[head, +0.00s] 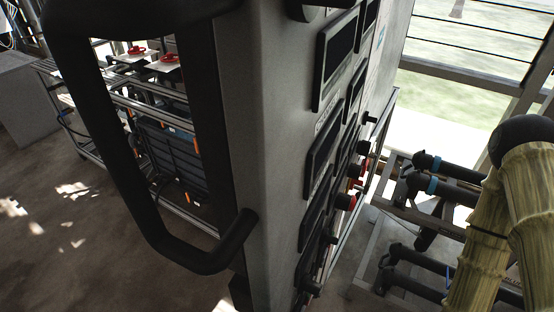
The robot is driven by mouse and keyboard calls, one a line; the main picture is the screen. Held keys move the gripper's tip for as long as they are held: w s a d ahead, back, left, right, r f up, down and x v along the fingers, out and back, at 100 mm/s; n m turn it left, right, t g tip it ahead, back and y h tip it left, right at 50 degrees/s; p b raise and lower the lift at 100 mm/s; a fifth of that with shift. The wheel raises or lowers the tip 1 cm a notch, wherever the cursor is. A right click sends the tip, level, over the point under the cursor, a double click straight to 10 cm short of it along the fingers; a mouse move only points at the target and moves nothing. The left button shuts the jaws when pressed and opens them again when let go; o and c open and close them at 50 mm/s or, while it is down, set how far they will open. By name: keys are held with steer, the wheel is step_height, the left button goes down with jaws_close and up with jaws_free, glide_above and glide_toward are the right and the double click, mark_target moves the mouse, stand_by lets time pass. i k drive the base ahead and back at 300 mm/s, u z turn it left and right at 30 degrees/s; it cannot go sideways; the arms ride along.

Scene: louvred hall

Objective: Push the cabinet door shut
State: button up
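A tall grey metal cabinet (258,110) fills the middle of the head view, very close. Its face on the right (345,120) carries several dark rectangular panels (338,55) and red and black knobs (348,201). A large black bar handle (115,150) stands out on its left side, its lower end bent back to the grey body. I cannot tell which part is the door, or how far it is open. My gripper is not in view.
A metal rack (185,100) with dark blue units and red knobs stands behind at the left. The brown floor (60,225) is open at the left. At the right are black pipes (445,167) and thick yellowish wrapped pipes (490,225), with a window (470,60) behind.

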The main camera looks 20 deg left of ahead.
mark_target(248, 68)
steer(key=z, duration=0.7)
steer(key=k, duration=1.25)
steer(key=u, duration=0.95)
